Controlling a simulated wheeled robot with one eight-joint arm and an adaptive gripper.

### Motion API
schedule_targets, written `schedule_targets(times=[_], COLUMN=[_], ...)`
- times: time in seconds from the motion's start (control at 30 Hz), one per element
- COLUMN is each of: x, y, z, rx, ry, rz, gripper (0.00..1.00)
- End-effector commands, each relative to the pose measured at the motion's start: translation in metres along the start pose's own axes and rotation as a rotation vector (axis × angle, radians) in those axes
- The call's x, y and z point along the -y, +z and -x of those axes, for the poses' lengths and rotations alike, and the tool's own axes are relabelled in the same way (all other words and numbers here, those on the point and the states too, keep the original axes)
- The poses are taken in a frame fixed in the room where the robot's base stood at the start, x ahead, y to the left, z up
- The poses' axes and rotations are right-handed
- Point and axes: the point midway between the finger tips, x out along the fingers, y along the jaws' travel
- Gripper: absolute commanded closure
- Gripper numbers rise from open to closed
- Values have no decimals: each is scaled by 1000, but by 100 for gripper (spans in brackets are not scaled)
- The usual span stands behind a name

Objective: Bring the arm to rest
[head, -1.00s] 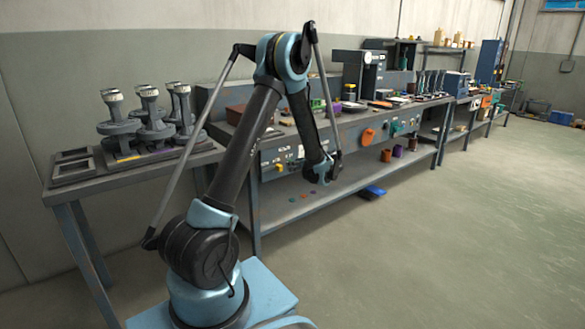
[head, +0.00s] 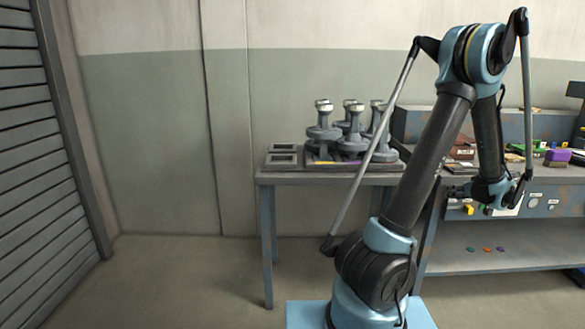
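My arm stands in the right half of the head view, bent sharply at its raised elbow, with the forearm hanging down in front of the bench. My gripper (head: 456,191) is at the low end of the forearm, small and dark, pointing left before the bench front. Its fingers are too small and dark to tell whether they are open or shut. I see nothing clearly held in it.
A table (head: 330,180) on the left carries several grey flanged stands (head: 323,130) and a dark double frame (head: 283,157). The workbench (head: 500,262) continues right, with a purple block (head: 558,156) on top. A slatted shutter (head: 30,150) is far left. Floor before it is clear.

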Motion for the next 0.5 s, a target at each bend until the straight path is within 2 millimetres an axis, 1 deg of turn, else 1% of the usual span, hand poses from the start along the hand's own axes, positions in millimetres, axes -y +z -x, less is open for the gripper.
schedule_targets(times=[0.03, 0.17, 0.2, 0.37, 0.5], x=[22, 72, 87, 148, 200], y=[-8, -22, -26, -34, -36], z=[-4, -12, -13, -15, -12], rx=[24, 92, 114, 197, 270], ry=[-19, -55, -65, -96, -115], rz=[-4, -25, -30, -50, -62], gripper=[60, 60, 60, 60, 60])
